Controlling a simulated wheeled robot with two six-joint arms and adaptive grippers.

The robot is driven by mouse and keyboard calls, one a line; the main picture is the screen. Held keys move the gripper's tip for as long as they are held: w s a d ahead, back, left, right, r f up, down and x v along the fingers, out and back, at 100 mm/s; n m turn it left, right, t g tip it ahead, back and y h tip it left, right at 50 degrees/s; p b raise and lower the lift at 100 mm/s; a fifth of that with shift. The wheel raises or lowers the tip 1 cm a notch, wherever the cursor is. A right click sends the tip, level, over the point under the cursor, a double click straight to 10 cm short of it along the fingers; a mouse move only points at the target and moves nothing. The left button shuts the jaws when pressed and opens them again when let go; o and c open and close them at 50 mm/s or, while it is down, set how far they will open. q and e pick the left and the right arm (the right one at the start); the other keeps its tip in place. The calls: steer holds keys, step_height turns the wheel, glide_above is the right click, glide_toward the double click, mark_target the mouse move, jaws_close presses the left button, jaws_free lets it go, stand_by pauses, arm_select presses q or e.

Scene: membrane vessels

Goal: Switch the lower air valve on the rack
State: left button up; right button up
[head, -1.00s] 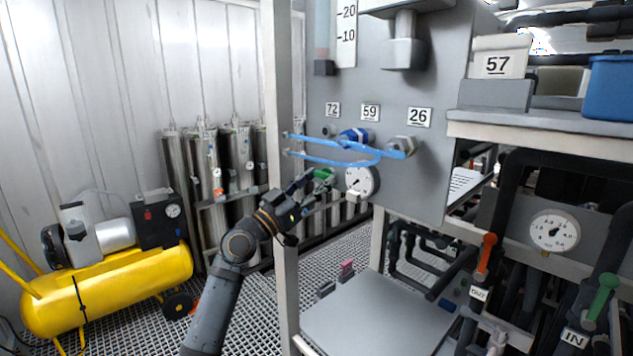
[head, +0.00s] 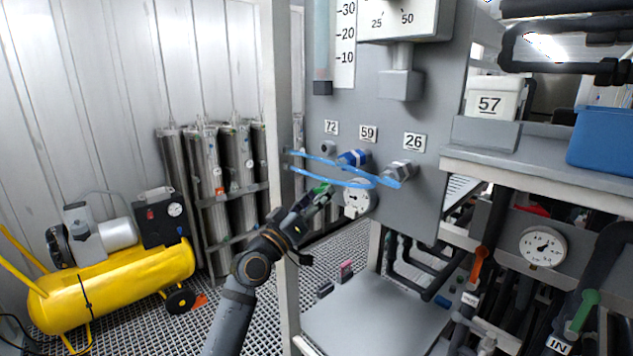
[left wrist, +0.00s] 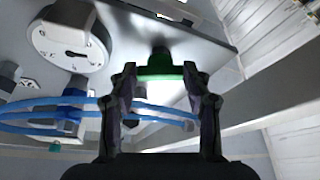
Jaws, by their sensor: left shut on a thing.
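A small green valve handle (head: 322,189) sits on the grey panel, just left of a round white gauge (head: 355,199) and below the blue hoses. My left gripper (head: 318,198) reaches up to it from the lower left. In the left wrist view the green handle (left wrist: 160,66) lies between the two fingertips, and the left gripper (left wrist: 160,88) is shut on it. The fingers partly cover the handle in the head view, so its exact angle is hard to read. My right gripper is not in view.
Blue hoses (head: 335,165) loop close above my gripper. A white rack post (head: 278,120) stands beside my forearm. A yellow compressor tank (head: 115,280) and steel cylinders (head: 205,190) stand at left. A grey shelf (head: 370,315) lies below the panel.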

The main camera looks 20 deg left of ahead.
arm_select(q)
steer(key=n+y+p, duration=0.1)
steer(key=n+p, duration=0.1)
steer(key=p, duration=0.1)
steer(key=n+y+p, duration=0.1)
steer(key=n+p, duration=0.2)
steer(key=r+n+y+p, duration=0.1)
steer(key=n+p, duration=0.1)
steer(key=p, duration=0.1)
steer(key=shift+s+d, duration=0.1)
steer(key=shift+d, duration=0.1)
steer(key=shift+f+n+g+y+p, duration=0.1)
steer(key=shift+n+g+y+p, duration=0.4)
steer(key=shift+n, duration=0.7)
steer(key=shift+n+g+y, duration=0.5)
steer(key=shift+n+y, duration=0.1)
steer(key=shift+n, duration=1.4)
steer(key=o, duration=1.2)
steer(key=shift+c, duration=0.2)
steer(key=shift+s, duration=0.1)
steer(key=s+a, duration=0.2)
steer(key=s, duration=0.9)
steer(key=shift+s+f, duration=0.35)
steer(key=shift+f, duration=0.05)
